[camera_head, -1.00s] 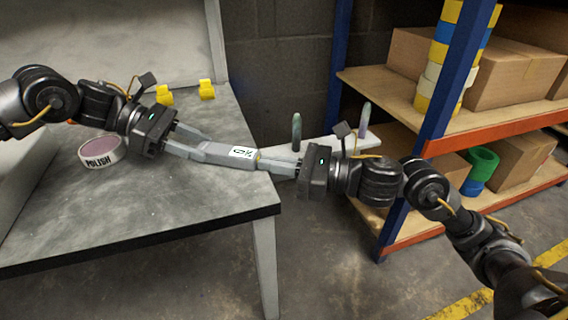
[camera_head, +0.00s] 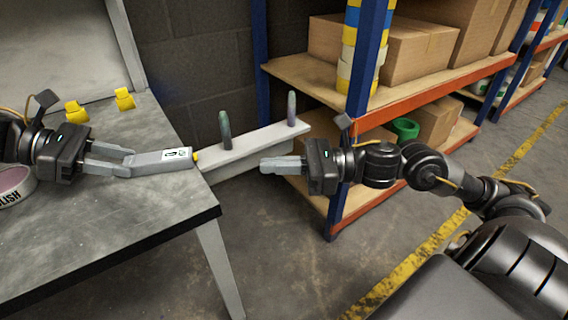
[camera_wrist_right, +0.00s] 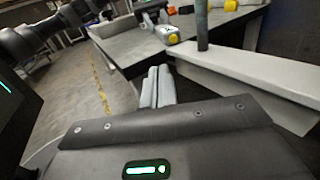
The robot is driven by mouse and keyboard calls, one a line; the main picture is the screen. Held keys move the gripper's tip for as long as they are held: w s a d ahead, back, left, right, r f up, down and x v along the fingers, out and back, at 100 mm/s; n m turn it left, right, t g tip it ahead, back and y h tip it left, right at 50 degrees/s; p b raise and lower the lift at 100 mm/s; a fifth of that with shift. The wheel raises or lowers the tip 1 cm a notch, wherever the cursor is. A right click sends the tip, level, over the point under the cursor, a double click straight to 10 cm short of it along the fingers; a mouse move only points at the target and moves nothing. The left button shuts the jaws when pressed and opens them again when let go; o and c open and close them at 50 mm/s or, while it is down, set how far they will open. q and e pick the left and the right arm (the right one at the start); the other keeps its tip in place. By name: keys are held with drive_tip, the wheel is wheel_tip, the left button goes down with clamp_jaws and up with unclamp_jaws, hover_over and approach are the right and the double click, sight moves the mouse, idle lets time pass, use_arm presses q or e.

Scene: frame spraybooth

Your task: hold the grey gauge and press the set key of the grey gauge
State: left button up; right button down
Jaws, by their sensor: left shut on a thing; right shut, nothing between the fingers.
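The grey gauge (camera_head: 160,161) is a long grey body with a small white display and a yellow tip at its right end. My left gripper (camera_head: 126,162) is shut on its left end and holds it over the right part of the grey table. The set key cannot be made out clearly. My right gripper (camera_head: 266,165) is shut and empty, to the right of the gauge and apart from it, in front of the white ledge. In the right wrist view the shut fingers (camera_wrist_right: 158,72) point toward the table, and the gauge (camera_wrist_right: 168,34) shows beyond them with its yellow tip.
A white ledge (camera_head: 250,148) with two upright pegs stands between the table (camera_head: 120,225) and the shelf rack. Two yellow pieces (camera_head: 124,99) sit at the table's back. A polish tin (camera_head: 14,186) is at left. Boxes (camera_head: 420,50) fill the shelves.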

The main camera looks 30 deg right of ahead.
drive_tip(key=shift+s+d, duration=0.4)
drive_tip(key=shift+d, duration=0.2)
idle(0.3)
use_arm(q)
drive_tip(key=o, duration=0.8)
drive_tip(key=shift+o, duration=0.2)
drive_tip(key=v, duration=1.2)
drive_tip(key=shift+f, duration=0.1)
